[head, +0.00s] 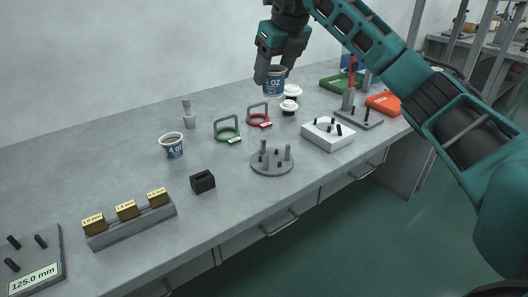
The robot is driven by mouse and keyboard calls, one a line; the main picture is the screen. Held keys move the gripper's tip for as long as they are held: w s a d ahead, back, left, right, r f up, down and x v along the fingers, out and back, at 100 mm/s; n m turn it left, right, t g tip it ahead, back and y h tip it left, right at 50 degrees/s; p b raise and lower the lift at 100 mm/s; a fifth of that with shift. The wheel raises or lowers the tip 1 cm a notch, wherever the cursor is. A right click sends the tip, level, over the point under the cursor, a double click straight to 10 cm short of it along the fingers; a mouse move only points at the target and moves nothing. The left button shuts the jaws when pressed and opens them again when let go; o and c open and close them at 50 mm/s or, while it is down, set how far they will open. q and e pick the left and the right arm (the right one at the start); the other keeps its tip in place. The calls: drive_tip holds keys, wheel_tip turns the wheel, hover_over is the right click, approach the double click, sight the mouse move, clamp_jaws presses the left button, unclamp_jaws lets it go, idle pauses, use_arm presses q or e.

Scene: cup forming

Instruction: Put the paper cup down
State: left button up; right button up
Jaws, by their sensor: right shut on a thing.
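My right gripper (275,72) is shut on a paper cup (274,88), blue and white with a dark inside and "OZ" on its side. The cup is upright at the back of the grey workbench (115,165). I cannot tell whether its base touches the bench. A second paper cup (172,149), marked "4 OZ", stands upright on the bench left of centre. My left gripper is not in view.
White stacked pieces (289,107) stand close below the held cup. Bare bench lies around the second cup.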

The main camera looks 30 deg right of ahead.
wheel_tip(320, 180, down, 18)
drive_tip(key=b, duration=0.3)
drive_tip(key=shift+f, duration=0.15)
drive_tip(key=shift+f, duration=0.15)
drive_tip(key=o, duration=1)
drive_tip(key=shift+r, duration=0.35)
drive_tip(key=p+v, duration=0.1)
drive_tip(key=v, duration=1)
drive_tip(key=shift+s+r+p, duration=0.15)
drive_tip(key=shift+r+p, duration=0.15)
drive_tip(key=shift+p, duration=0.1)
